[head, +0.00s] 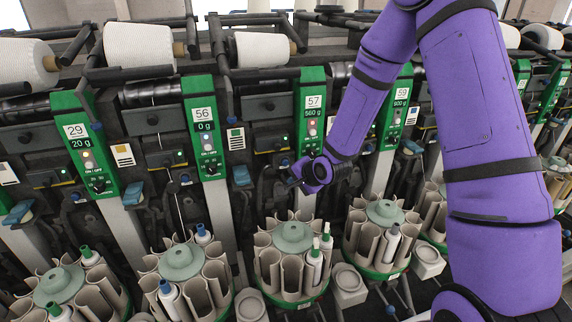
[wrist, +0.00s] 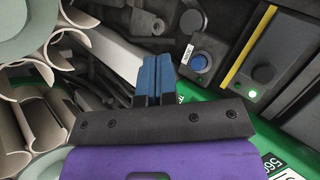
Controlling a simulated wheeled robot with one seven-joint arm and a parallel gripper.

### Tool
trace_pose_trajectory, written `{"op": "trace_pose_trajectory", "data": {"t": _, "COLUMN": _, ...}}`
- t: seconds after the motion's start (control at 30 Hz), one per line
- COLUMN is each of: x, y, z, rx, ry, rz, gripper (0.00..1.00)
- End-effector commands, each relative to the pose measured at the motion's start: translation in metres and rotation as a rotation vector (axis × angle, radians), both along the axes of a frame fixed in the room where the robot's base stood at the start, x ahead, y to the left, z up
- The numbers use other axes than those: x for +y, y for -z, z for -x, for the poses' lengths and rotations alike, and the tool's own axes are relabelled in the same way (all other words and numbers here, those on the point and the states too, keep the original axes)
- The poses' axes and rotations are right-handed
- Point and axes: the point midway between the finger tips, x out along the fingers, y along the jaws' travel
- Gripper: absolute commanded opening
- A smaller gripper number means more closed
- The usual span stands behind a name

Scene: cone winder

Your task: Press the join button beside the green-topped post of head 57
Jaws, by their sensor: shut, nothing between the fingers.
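The post of head 57 (head: 312,100) has a green top with a "57" label and a 560 g display. Part of its green face (wrist: 272,158) shows at the lower right of the wrist view. A round blue button (wrist: 199,63) on a dark housing is to the right of my fingers in the wrist view; it appears to be the join button. My gripper (head: 296,182) is at the lower part of this post in the head view, hiding the button area. In the wrist view my blue fingers (wrist: 156,70) are shut and empty, apart from the button.
A yellow-striped box with a green light (wrist: 263,74) is beside the button. A round carrier with beige cups (head: 292,265) stands below my gripper, its cups at the left of the wrist view. The post of head 56 (head: 205,125) stands to the left.

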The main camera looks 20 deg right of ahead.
Motion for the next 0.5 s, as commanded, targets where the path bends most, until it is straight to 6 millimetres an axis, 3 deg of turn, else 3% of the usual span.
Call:
{"op": "trace_pose_trajectory", "data": {"t": 0.3, "x": 0.000, "y": 0.000, "z": -0.039, "rx": -0.001, "ry": 0.001, "rz": 0.000, "gripper": 0.00}}
{"op": "trace_pose_trajectory", "data": {"t": 0.5, "x": 0.000, "y": 0.000, "z": -0.053, "rx": 0.000, "ry": 0.001, "rz": 0.000, "gripper": 0.00}}
